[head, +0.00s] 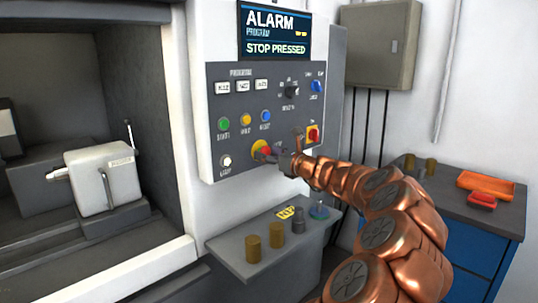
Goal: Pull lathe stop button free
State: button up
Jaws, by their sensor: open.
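The red stop button (264,149) with a bit of yellow around it sits low on the lathe's grey control panel (238,90). My gripper (279,155), at the end of my copper-coloured arm, is just right of the button and close to it. The gripper is open. It partly covers the button's right side, and I cannot tell whether the fingers touch it. The screen (274,32) above the panel reads ALARM and STOP PRESSED.
Green (223,124), yellow (246,120) and blue (265,117) buttons sit above the stop button. A red-and-yellow switch (313,134) is to its right. A shelf (232,249) with brass cylinders is below. A blue cabinet (483,251) with orange trays stands right.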

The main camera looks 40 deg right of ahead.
jog(key=s, duration=1.2)
jog(key=shift+a, duration=0.15)
jog(key=shift+a, duration=0.1)
dwell(0.4)
